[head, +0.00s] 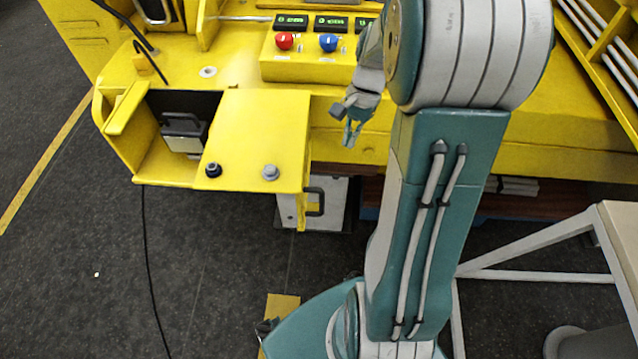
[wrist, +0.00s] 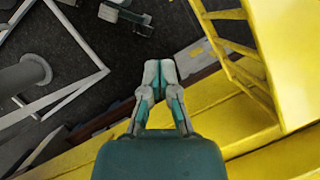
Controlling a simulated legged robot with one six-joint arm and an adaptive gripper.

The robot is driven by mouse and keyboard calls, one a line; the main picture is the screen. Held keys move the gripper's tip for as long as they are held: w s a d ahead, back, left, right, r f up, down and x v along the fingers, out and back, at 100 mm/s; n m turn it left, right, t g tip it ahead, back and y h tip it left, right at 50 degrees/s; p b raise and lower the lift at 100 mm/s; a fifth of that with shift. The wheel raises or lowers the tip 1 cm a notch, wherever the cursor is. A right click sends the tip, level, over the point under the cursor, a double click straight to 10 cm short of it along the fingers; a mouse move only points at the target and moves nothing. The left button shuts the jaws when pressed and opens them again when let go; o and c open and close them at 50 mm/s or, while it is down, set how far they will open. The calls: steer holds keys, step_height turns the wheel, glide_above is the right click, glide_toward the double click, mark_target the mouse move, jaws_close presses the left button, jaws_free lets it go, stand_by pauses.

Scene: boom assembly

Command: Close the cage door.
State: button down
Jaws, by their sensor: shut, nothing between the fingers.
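I cannot tell for sure which part is the cage door. In the head view a yellow box-like frame (head: 160,172) at the left has an open front, with a grey handled case (head: 182,132) inside. A yellow panel (head: 258,125) with a dark knob and a grey knob covers its right part. A narrow yellow flap (head: 127,108) stands at the opening's left edge. My gripper (head: 350,136) is shut and empty, right of the panel and apart from it. In the wrist view its fingertips (wrist: 160,74) meet.
A control box (head: 318,62) with a red and a blue knob sits behind my gripper. A yellow rack (head: 605,60) with white tubes is at the right. A white-legged table (head: 615,235) stands at the lower right. The floor at the left is mostly clear, with a black cable (head: 150,280).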

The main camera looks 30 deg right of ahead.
steer(key=s+a+f, duration=0.3)
steer(key=a+f, duration=0.4)
steer(key=f, duration=0.3)
steer(key=shift+m, duration=0.3)
steer(key=shift+d, duration=0.1)
